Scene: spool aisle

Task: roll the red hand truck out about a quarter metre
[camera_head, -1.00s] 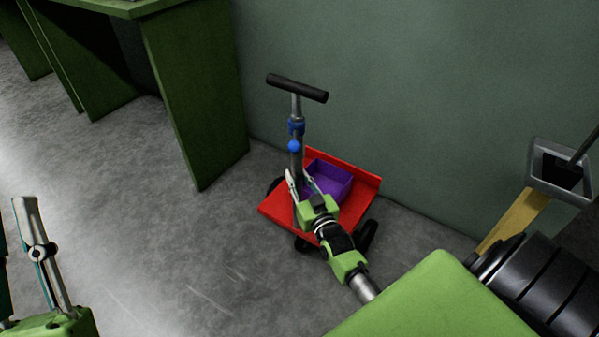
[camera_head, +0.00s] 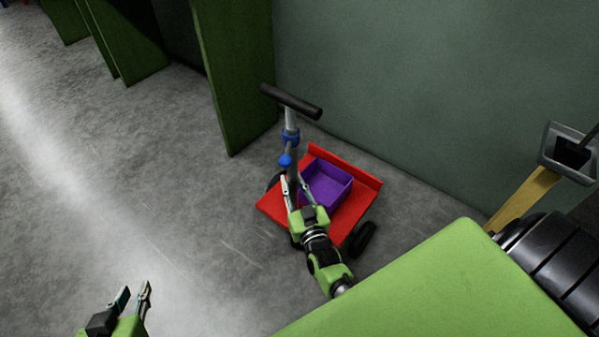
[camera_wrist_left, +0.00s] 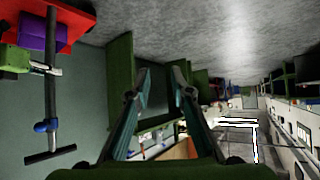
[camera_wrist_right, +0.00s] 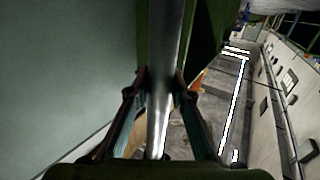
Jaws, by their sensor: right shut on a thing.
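The red hand truck (camera_head: 277,207) stands on the floor beside the green wall, with a black crossbar handle (camera_head: 291,102) on a grey pole. A purple bin (camera_head: 328,186) sits on its red bed. My right gripper (camera_head: 296,186) is shut on the pole below the blue collar and knob. In the right wrist view the pole (camera_wrist_right: 165,60) runs between the fingers. My left gripper (camera_head: 133,290) is empty, fingers apart, over the floor at lower left. The left wrist view shows the truck upside down, with its handle (camera_wrist_left: 50,155) at the left.
Green upright panels (camera_head: 236,70) stand along the wall behind the truck. A yellow post with a grey tray (camera_head: 567,155) is at the right, beside a black ribbed drum (camera_head: 545,250). The grey floor (camera_head: 190,190) left of the truck is clear.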

